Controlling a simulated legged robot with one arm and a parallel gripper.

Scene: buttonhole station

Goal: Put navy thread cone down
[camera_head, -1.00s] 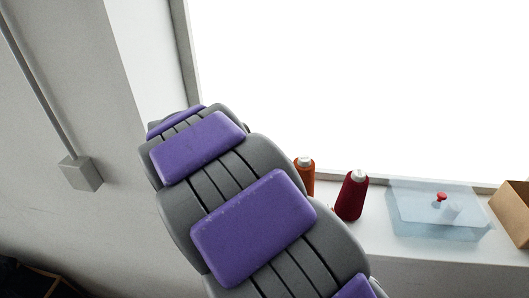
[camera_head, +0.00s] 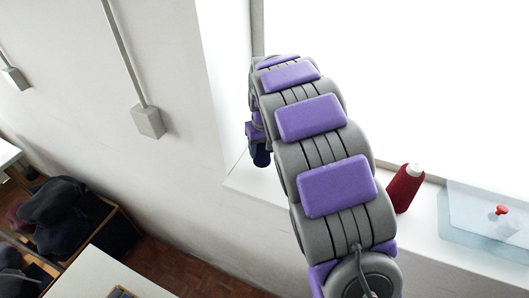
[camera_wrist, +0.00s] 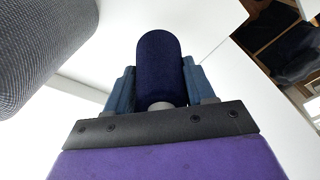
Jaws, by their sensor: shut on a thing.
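The navy thread cone (camera_wrist: 160,62) is held between the two blue fingers of my gripper (camera_wrist: 159,78) in the wrist view, with its pale end toward the palm. In the head view, the navy cone (camera_head: 262,158) shows as a small dark shape below my gripper (camera_head: 258,143), at the left end of the white window sill (camera_head: 262,184). My arm partly covers the gripper there. I cannot tell whether the cone touches the sill.
A dark red thread cone (camera_head: 406,187) stands on the sill right of my arm. A clear bluish box (camera_head: 480,225) with a red-topped item (camera_head: 501,210) is farther right. Dark fabric piles (camera_head: 60,205) and a pale table (camera_head: 110,272) are at lower left.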

